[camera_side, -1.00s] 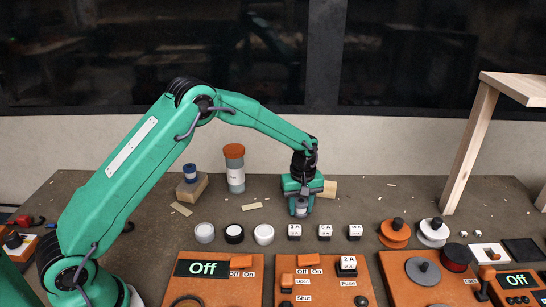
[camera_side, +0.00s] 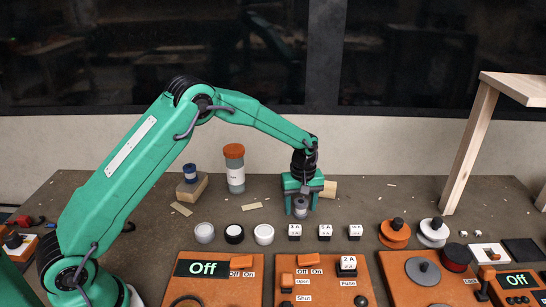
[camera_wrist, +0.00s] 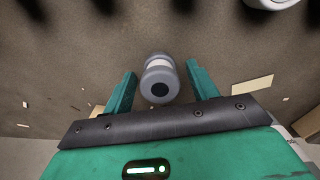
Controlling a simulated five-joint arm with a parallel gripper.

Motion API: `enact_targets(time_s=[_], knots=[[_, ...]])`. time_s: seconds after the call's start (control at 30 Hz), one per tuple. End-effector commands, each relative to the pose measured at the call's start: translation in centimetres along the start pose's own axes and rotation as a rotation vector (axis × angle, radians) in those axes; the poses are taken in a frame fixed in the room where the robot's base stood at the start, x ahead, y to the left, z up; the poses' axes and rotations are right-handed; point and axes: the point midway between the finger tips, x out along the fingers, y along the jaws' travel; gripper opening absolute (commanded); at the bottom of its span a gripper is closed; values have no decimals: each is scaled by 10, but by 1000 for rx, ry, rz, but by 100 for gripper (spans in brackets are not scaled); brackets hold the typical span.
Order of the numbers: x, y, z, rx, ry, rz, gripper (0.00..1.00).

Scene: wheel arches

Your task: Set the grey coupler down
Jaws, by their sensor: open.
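The grey coupler (camera_side: 300,206) stands on the brown table between the fingers of my gripper (camera_side: 301,211). In the wrist view the coupler (camera_wrist: 160,79) is a short grey cylinder with a paler band and a dark round centre. The fingers of my gripper (camera_wrist: 161,70) are open on either side of it, with a gap visible on each side. In the side view the fingers partly frame the coupler, and its base looks to be on the table.
Three round caps (camera_side: 235,234) and three white fuse blocks (camera_side: 325,232) stand in a row in front of my gripper. Orange panels (camera_side: 220,291) line the front edge. A jar with an orange lid (camera_side: 235,168) stands behind left. A pale wood block (camera_side: 329,189) lies just behind.

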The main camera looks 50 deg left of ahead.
Motion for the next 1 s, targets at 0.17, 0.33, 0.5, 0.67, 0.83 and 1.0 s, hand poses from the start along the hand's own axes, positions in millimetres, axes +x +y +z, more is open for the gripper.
enact_targets(time_s=[0.17, 0.33, 0.5, 0.67, 0.83, 1.0], knots=[[-20, 1, 0, 0, 2, 3, 58], [-46, 1, 0, 0, 2, 4, 58], [-74, 0, 0, 0, 1, 2, 58], [-96, 0, 0, 0, 1, 2, 58], [-111, 0, 0, 0, 1, 1, 58], [-116, 0, 0, 0, 0, 0, 58]])
